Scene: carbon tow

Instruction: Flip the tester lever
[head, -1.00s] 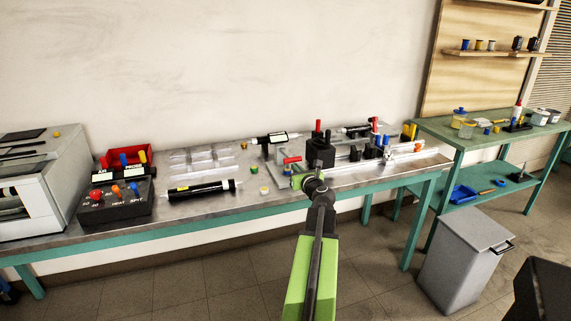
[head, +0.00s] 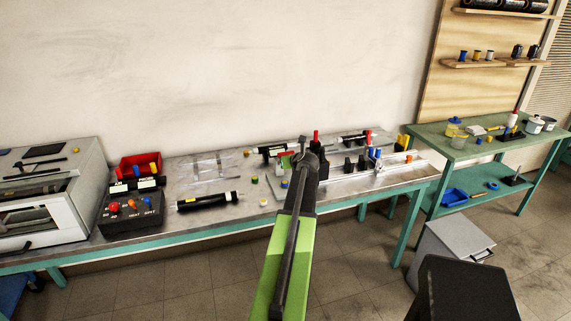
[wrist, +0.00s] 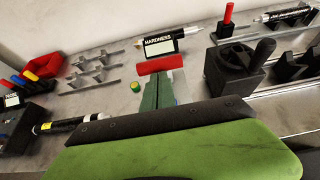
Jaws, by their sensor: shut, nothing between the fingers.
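The hardness tester's label block (wrist: 163,43), marked HARDNESS, stands on the bench in the wrist view. A red bar-shaped handle (wrist: 160,65), which looks like the tester lever, lies across in front of it, roughly level. My gripper (wrist: 162,80) is shut and empty, with its green fingers pointing at the handle. The fingertips appear just below the red handle; I cannot tell whether they touch it. In the head view a small red piece (head: 285,153) shows left of my arm. My arm hides most of the tester there.
A black block with a knobbed lever (wrist: 240,68) stands close at right. A control box (head: 132,208) and white oven (head: 50,195) occupy the bench's left end. A grey bin (head: 448,250) stands on the floor.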

